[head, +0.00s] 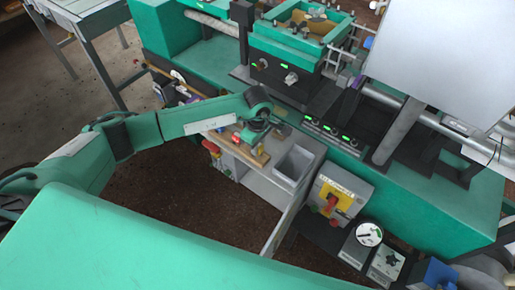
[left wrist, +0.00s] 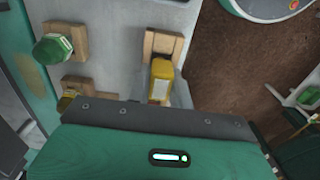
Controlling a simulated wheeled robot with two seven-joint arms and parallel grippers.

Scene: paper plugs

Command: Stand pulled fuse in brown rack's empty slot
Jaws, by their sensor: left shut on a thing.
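My left gripper (head: 256,132) is low over the small grey bench, at a brown wooden strip (head: 258,160) that looks like the rack. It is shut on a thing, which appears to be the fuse. In the left wrist view, a yellow fuse-like piece with a pale label (left wrist: 160,82) shows just beyond the gripper's dark edge, beside a tan wooden block (left wrist: 164,44). The fingertips and the lower end of the piece are hidden. Another tan block (left wrist: 76,34) carries a green hexagonal knob (left wrist: 52,48). I cannot make out the empty slot.
A grey open bin (head: 294,165) stands right of the gripper on the bench. A box with a red switch on yellow (head: 333,200) is farther right. The green machine (head: 420,195) runs behind. A red-handled item (head: 211,147) is at the bench's left edge.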

